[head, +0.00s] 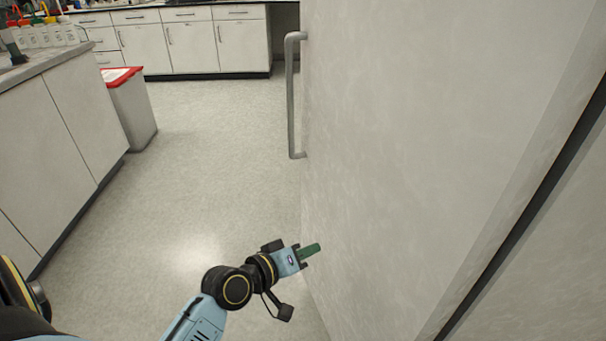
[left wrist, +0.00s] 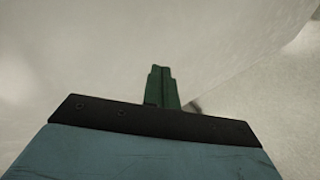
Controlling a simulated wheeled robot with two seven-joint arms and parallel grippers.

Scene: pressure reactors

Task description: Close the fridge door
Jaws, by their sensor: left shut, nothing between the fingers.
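The fridge door (head: 400,150) is a large white panel filling the right of the head view. A dark gap shows along its right side, between it and another pale surface. Its grey vertical bar handle (head: 291,95) is on its left edge, high up. My left gripper (head: 311,250) is low, at the door's lower left edge, well below the handle. Its green fingers overlap the door face in the head view; I cannot tell if they touch it. In the left wrist view the green fingers (left wrist: 161,87) are together and empty in front of a pale surface. My right gripper is not in view.
A white counter with cabinets (head: 60,130) stands on the left, with bottles on top. A bin with a red rim (head: 131,110) stands beside it. More white cabinets (head: 190,45) line the back. The floor (head: 215,150) between is clear.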

